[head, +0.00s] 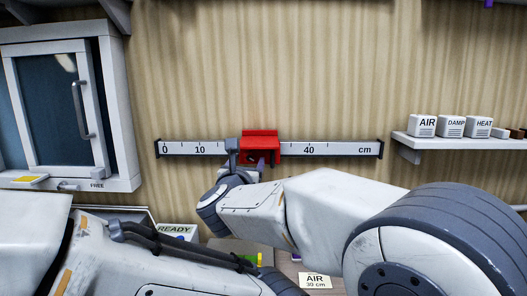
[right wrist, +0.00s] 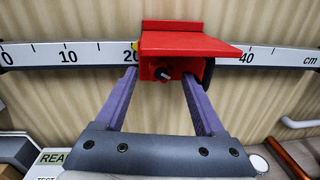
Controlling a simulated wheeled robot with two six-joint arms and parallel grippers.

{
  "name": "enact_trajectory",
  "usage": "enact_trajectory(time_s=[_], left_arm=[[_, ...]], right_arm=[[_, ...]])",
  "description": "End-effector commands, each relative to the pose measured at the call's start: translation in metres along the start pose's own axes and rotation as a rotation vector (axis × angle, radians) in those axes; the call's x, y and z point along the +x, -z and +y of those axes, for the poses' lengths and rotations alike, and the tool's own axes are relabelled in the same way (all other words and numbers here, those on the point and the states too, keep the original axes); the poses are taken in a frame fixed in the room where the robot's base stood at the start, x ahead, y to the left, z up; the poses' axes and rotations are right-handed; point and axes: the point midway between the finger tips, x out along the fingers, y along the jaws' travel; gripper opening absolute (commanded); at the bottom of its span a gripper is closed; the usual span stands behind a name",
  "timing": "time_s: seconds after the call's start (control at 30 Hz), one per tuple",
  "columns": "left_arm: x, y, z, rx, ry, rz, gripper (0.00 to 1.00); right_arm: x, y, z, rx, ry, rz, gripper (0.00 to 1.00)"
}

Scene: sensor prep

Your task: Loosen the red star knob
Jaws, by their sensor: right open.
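A red carriage (head: 259,138) sits on the white ruler rail (head: 345,149), between the 10 and 40 marks. In the right wrist view the carriage (right wrist: 186,42) has a flat overhanging top and a small dark round part with a light mark (right wrist: 162,73) on its front. I cannot make out a clear star-shaped knob. My right gripper (right wrist: 160,76) is open, its purple fingers reaching up to the carriage, one at its left side and one towards its right. No object shows held between them. In the head view this gripper (head: 246,158) is small and partly hidden. My left gripper is not in view.
A white cabinet (head: 103,95) with a handle stands at the left. A shelf (head: 460,143) at the right holds blocks marked AIR, DAMP and HEAT. A READY sign (head: 178,230) and an AIR 30 cm card (head: 315,281) are below. My arms hide much of the lower area.

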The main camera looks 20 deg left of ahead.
Motion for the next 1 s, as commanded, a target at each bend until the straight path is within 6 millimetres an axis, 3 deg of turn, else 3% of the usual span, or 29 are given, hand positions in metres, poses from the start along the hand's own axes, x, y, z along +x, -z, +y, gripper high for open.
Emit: enact_trajectory(time_s=[0.4, 0.47, 0.6, 1.0], left_arm=[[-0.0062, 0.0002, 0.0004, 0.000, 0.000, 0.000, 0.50], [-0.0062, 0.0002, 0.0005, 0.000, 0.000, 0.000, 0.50], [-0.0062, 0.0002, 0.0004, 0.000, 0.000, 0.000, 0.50], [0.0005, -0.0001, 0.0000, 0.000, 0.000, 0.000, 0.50]], right_arm=[[0.0100, 0.0007, 0.0001, 0.000, -0.002, 0.000, 0.71], [0.0100, 0.0007, 0.0001, 0.000, -0.001, 0.000, 0.52], [0.0098, 0.0006, 0.0001, 0.000, -0.001, 0.000, 0.00], [0.0097, 0.0022, -0.0004, -0.058, -0.001, -0.006, 0.00]])
